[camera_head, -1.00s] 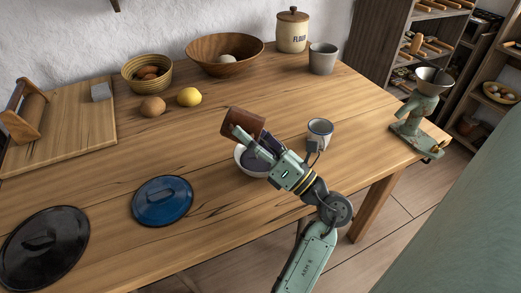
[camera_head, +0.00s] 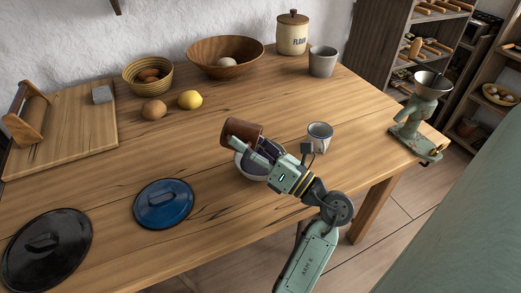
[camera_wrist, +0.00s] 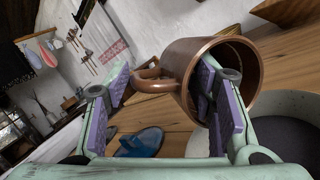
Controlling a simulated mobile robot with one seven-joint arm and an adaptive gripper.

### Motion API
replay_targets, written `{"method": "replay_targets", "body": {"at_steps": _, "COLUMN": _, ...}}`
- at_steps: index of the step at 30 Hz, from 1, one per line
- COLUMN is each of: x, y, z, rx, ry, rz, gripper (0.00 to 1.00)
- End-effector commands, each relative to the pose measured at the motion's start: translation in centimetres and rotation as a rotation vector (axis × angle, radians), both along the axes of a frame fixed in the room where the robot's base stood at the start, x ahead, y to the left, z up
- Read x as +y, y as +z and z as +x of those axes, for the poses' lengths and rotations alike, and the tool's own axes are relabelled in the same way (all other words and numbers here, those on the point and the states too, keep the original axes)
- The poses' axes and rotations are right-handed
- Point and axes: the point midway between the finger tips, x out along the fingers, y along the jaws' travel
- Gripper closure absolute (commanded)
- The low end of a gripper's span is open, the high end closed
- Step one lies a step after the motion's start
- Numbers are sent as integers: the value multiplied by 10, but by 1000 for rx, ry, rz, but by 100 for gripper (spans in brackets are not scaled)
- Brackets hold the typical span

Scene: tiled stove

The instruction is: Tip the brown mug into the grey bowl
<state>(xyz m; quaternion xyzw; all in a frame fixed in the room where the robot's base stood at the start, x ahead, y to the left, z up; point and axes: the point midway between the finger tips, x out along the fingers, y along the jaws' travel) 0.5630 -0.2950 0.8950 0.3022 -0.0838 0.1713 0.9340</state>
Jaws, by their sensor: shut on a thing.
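The brown mug (camera_head: 237,131) is tilted well over on its side above the grey bowl (camera_head: 243,172). My gripper (camera_head: 258,146) is shut on the mug; the exact contact is hard to see. In the wrist view the mug (camera_wrist: 185,58) shows its open mouth on the right. Its handle lies on the left, between my fingers (camera_wrist: 165,95). The bowl's pale rim (camera_wrist: 197,143) and dark inside show at lower right there. The mug and my gripper hide part of the bowl in the head view.
A grey cup (camera_head: 320,131) stands right of the bowl. A blue lid (camera_head: 163,203) and a black lid (camera_head: 46,248) lie to the left. A lemon (camera_head: 190,99), a brown round item (camera_head: 154,110) and a wooden bowl (camera_head: 212,44) are behind. A grinder (camera_head: 411,138) stands at the right edge.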

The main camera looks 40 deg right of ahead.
Motion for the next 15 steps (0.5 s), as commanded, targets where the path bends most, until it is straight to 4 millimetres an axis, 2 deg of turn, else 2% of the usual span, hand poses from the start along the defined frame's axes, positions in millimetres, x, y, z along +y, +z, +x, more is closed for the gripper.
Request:
{"method": "replay_targets", "body": {"at_steps": 1, "x": 4, "y": 26, "z": 4, "rx": 68, "ry": -2, "rz": -68, "gripper": 96}}
{"method": "replay_targets", "body": {"at_steps": 3, "x": 9, "y": 24, "z": 11, "rx": 188, "ry": -1, "rz": -161, "gripper": 96}}
{"method": "replay_targets", "body": {"at_steps": 5, "x": 12, "y": 31, "z": 15, "rx": 251, "ry": -3, "rz": -209, "gripper": 96}}
{"method": "replay_targets", "body": {"at_steps": 6, "x": 13, "y": 29, "z": 16, "rx": 284, "ry": -2, "rz": -233, "gripper": 96}}
{"method": "replay_targets", "body": {"at_steps": 8, "x": 17, "y": 14, "z": 21, "rx": 314, "ry": 0, "rz": -255, "gripper": 96}}
{"method": "replay_targets", "body": {"at_steps": 15, "x": 21, "y": 12, "z": 27, "rx": 347, "ry": -2, "rz": -282, "gripper": 96}}
